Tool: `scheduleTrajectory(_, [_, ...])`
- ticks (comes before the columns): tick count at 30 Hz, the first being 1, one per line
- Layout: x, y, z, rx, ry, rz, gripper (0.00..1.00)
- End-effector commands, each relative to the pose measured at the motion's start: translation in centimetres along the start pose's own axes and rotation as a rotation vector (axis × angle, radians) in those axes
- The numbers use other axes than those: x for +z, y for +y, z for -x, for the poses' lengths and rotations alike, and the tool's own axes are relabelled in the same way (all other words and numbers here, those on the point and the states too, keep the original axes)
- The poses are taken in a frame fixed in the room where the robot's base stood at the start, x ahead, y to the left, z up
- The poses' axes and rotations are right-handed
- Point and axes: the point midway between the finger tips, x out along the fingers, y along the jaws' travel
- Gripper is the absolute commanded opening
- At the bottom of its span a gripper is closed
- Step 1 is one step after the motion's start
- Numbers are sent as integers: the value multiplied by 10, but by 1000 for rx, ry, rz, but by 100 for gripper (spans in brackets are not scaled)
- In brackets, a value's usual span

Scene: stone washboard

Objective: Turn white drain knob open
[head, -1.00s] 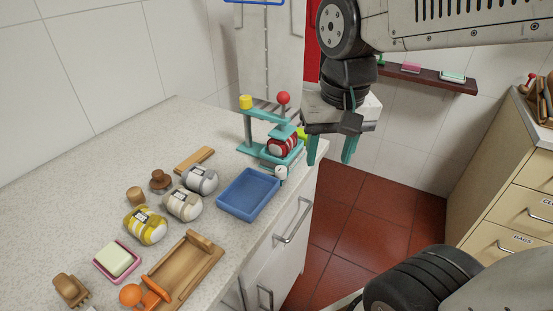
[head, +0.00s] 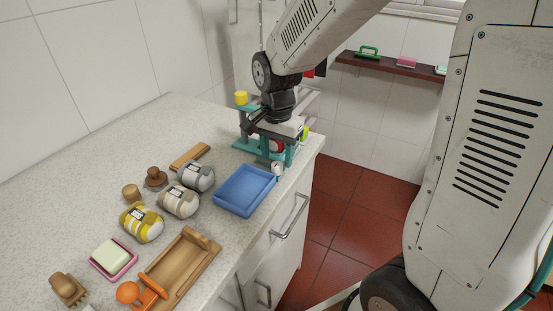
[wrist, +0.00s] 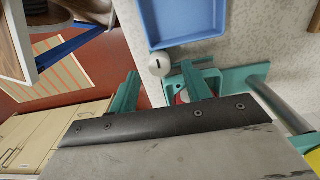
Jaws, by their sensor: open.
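The white drain knob (head: 277,170) is a small white cylinder at the counter's right edge, between the blue tray and the teal stand. In the wrist view the knob (wrist: 160,64) shows a dark slot on its face. My gripper (head: 276,154) is over the teal stand, pointing down, close behind the knob. In the wrist view my gripper (wrist: 160,86) has its teal fingers spread, with nothing between them. The knob lies just beyond the fingertips, roughly centred between them. Whether a finger touches the stand I cannot tell.
The teal stand (wrist: 240,76) with a metal bar is right beside one finger. The blue tray (head: 246,190) lies just in front of the knob. Several yarn rolls and a wooden board (head: 184,268) are further left. The red floor (head: 345,215) is open right of the counter.

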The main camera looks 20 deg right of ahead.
Motion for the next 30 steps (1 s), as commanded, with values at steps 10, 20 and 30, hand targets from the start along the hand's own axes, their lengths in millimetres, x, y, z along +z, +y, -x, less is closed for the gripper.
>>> scheduleTrajectory(10, [0, 0, -20, 0, 0, 1, 48])
scheduleTrajectory(20, [0, 0, -20, 0, 0, 1, 4])
scheduleTrajectory(30, [0, 0, -20, -1, 0, 40, 4])
